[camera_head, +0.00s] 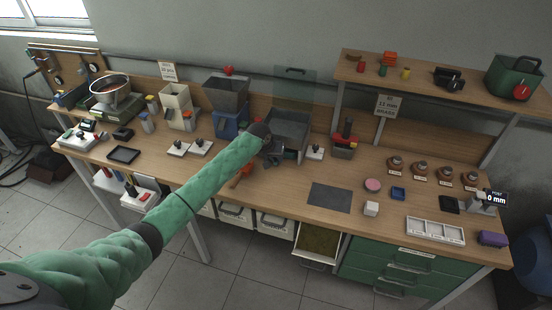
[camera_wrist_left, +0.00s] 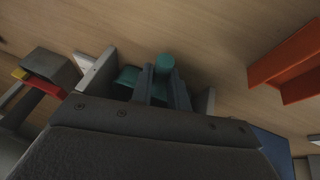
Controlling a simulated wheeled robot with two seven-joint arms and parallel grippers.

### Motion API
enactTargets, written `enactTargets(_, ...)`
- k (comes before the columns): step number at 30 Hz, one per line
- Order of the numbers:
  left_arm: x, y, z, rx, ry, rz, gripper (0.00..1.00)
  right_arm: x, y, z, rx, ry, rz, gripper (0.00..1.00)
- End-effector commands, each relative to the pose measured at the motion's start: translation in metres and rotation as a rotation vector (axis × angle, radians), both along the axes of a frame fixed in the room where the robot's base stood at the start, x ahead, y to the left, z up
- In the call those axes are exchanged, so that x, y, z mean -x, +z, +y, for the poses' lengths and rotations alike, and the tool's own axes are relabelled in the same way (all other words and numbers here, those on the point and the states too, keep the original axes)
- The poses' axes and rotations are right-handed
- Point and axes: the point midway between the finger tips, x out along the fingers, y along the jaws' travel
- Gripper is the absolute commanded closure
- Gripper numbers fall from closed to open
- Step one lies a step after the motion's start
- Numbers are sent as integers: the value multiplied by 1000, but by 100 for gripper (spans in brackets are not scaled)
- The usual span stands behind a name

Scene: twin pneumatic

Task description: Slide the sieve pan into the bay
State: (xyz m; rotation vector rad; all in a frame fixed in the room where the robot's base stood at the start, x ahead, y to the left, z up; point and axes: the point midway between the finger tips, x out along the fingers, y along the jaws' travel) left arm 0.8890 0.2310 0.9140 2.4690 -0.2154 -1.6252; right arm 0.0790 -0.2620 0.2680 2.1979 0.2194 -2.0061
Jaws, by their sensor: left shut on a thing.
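My left arm reaches in from the left, and its gripper (camera_head: 274,150) is at the front of a grey open-topped bay (camera_head: 292,127) in the middle of the bench. In the left wrist view my left gripper (camera_wrist_left: 165,88) is shut on a teal handle (camera_wrist_left: 164,64), which I take to be the sieve pan's. Pale upright plates stand on both sides of the fingers. My gripper and forearm hide most of the pan, so I cannot tell how far it sits inside the bay. My right gripper is not in view.
A see-through teal panel (camera_head: 295,88) stands behind the bay. A blue-based hopper machine (camera_head: 227,98) is at its left, and a red-handled tool in a grey holder (camera_head: 345,140) at its right. An orange object (camera_wrist_left: 285,62) lies close by. A dark mat (camera_head: 330,197) lies front right.

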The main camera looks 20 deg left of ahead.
Motion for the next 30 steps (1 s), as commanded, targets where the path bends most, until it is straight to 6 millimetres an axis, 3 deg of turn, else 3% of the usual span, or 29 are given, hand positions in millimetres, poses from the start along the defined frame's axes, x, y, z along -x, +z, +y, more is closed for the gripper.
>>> enactTargets(22,0,-3,0,0,0,-1,100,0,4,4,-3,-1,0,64)
enactTargets(23,0,-3,0,0,0,-1,79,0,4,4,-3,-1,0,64)
enactTargets(26,0,-3,0,0,0,-1,60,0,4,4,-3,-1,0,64)
enactTargets(30,0,-3,0,0,0,-1,58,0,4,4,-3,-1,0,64)
